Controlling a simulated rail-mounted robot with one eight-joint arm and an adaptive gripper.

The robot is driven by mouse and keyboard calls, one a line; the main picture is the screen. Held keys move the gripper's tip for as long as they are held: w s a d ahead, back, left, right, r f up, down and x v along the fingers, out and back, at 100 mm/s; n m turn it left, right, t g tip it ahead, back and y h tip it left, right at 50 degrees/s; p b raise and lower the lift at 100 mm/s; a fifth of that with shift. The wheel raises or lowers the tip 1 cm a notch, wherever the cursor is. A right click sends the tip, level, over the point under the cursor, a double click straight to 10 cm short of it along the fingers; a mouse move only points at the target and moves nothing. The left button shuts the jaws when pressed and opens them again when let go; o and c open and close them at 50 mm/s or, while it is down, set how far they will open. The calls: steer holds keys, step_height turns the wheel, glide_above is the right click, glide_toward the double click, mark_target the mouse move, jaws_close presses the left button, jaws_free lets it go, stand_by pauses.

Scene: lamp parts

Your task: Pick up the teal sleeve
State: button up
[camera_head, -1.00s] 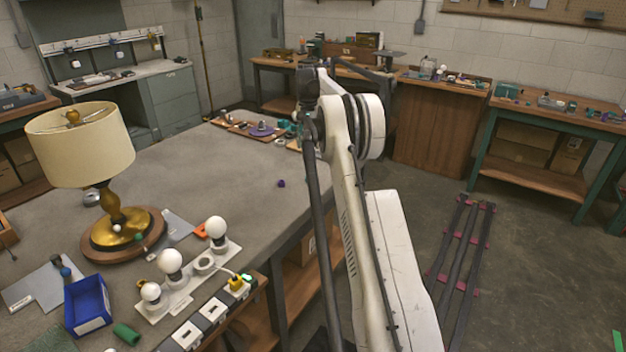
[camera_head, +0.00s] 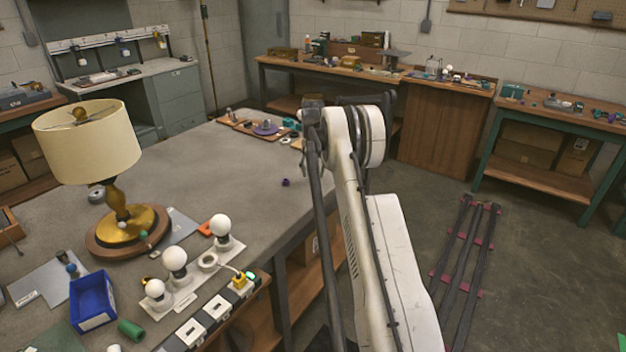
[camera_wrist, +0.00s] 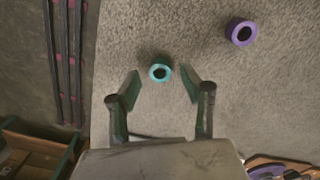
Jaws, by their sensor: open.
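The teal sleeve (camera_wrist: 160,72) is a short ring with a dark hole, lying on the grey bench top (camera_wrist: 215,110) in the wrist view. My gripper (camera_wrist: 160,84) is open and empty, with one finger on each side of the sleeve's line and the sleeve near the gap between the fingertips. I cannot tell how high the fingertips are above the bench. In the head view I cannot make out the sleeve or my fingers; my arm blocks part of the bench.
A purple ring (camera_wrist: 241,33) lies up and right of the sleeve; a small purple piece (camera_head: 286,182) shows in the head view. Wooden trays of parts (camera_head: 255,128) are at the far bench end. A lamp (camera_head: 88,140), bulbs (camera_head: 175,260) and blue bin (camera_head: 92,300) stand at left.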

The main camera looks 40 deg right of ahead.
steer(key=shift+f, duration=0.8)
steer(key=shift+c, duration=0.3)
steer(key=c, duration=0.8)
steer(key=shift+r, duration=0.1)
